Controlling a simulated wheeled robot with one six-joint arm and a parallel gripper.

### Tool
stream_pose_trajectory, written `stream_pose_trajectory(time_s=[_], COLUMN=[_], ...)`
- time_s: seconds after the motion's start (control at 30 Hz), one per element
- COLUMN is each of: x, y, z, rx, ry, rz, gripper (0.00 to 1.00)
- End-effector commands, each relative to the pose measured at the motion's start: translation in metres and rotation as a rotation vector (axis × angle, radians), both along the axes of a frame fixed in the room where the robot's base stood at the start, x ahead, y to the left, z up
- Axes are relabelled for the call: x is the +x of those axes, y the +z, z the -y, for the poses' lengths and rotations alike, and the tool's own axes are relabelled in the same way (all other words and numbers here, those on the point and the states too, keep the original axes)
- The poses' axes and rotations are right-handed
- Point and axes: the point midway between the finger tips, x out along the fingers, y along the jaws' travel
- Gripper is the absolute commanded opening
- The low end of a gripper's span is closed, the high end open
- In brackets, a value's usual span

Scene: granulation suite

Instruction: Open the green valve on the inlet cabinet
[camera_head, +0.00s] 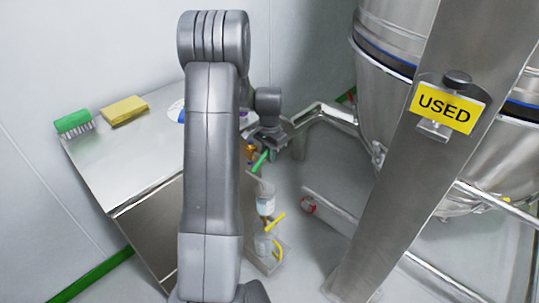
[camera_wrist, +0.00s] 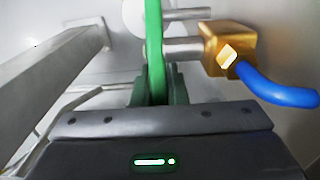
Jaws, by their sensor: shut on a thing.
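The green valve's handle (camera_wrist: 155,45) stands upright in the middle of the wrist view, in front of a metal pipe. In the head view the green handle (camera_head: 259,161) shows as a small tilted bar just below my gripper (camera_head: 268,143), beside the steel cabinet (camera_head: 122,172). My arm hides the cabinet's right part and much of the valve's surroundings.
A brass fitting (camera_wrist: 226,46) with a blue hose (camera_wrist: 275,88) sits close right of the handle. Yellow handles (camera_head: 275,222) and clear filter bowls are below. A green brush (camera_head: 74,123) and yellow sponge (camera_head: 125,110) lie on the cabinet. A steel post (camera_head: 410,150) and vessel stand right.

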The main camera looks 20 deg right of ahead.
Motion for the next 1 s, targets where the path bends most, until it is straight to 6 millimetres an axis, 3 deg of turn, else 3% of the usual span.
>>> stream_pose_trajectory(time_s=[1.0], x=[-0.0004], y=[0.0069], z=[-0.0029], rx=[-0.439], ry=[0.002], rz=[0.187], gripper=[0.0])
